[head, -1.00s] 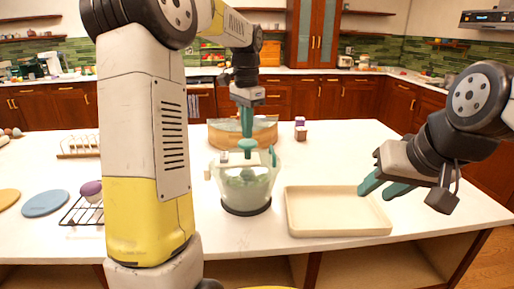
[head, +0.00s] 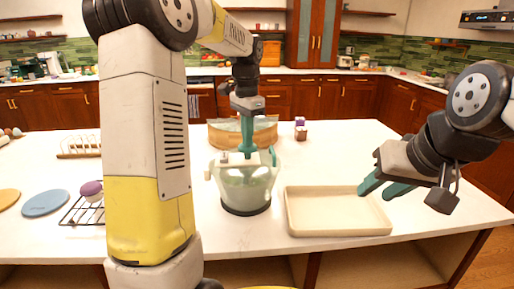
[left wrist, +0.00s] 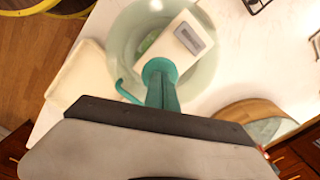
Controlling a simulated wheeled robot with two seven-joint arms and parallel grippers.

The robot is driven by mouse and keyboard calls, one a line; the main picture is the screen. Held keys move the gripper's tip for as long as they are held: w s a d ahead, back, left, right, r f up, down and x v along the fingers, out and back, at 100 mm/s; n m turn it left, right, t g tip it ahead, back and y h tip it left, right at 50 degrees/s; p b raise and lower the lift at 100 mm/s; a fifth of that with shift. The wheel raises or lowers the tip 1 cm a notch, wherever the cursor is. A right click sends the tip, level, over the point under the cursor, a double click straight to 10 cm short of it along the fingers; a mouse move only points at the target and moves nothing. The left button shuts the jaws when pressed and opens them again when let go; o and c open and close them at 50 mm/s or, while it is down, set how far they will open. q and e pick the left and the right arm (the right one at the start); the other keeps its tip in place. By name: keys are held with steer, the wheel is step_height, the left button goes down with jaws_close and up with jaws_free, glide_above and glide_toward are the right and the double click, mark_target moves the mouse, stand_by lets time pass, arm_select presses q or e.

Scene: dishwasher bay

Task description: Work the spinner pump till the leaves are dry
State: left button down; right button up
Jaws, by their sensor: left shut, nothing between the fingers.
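The salad spinner (head: 245,188) is a clear bowl on a dark base ring, standing upright on the white counter. Its pump knob is mostly hidden under my left gripper (head: 246,152). That gripper points straight down, shut and empty, with its teal fingertips at the top of the spinner. In the left wrist view the teal fingers end over a round teal knob (left wrist: 159,70) and the pale lid bar (left wrist: 186,40). Some green leaves (left wrist: 150,40) show faintly through the bowl. My right gripper (head: 378,189) is open and empty above the tray's right side.
A cream tray (head: 300,230) lies right of the spinner. A wooden bowl (head: 268,135) stands behind it, with small purple-topped jars (head: 300,130) nearby. At left are a black wire rack (head: 72,213), a purple item (head: 92,190) and a blue round mat (head: 45,203).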

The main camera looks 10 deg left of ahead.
arm_select(q)
step_height(320, 180, down, 2)
steer(key=shift+r, duration=2.4)
stand_by(0.6)
step_height(320, 180, up, 6)
stand_by(0.8)
